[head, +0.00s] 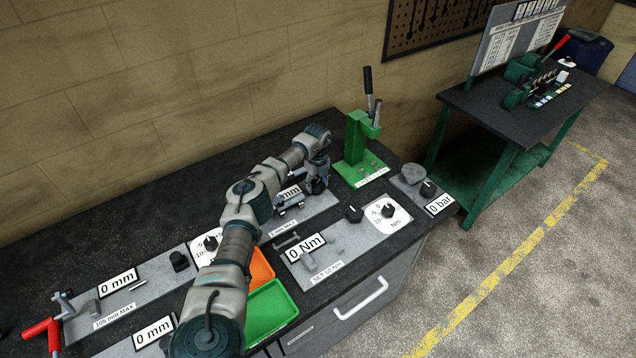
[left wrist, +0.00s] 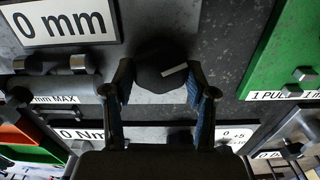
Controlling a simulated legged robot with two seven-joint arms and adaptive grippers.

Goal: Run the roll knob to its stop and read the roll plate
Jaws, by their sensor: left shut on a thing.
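My left gripper (head: 316,180) reaches down over a grey panel (head: 318,208) at the back of the bench. In the left wrist view, the gripper (left wrist: 160,78) is shut on a round black knob (left wrist: 155,60), one finger on each side. The knob has a white mark that points up and to the right. A plate beside the knob (left wrist: 65,20) reads "0 mm"; in the head view the arm partly covers this plate (head: 291,193). Metal rollers (left wrist: 55,85) lie left of the knob. My right gripper is not in view.
A green lever press (head: 357,145) stands right of the gripper. In front are a "0 Nm" plate (head: 305,248) and a dial (head: 387,211). Orange (head: 262,268) and green (head: 270,312) trays lie under the arm. A "0 bar" plate (head: 439,204) is at the bench's right end.

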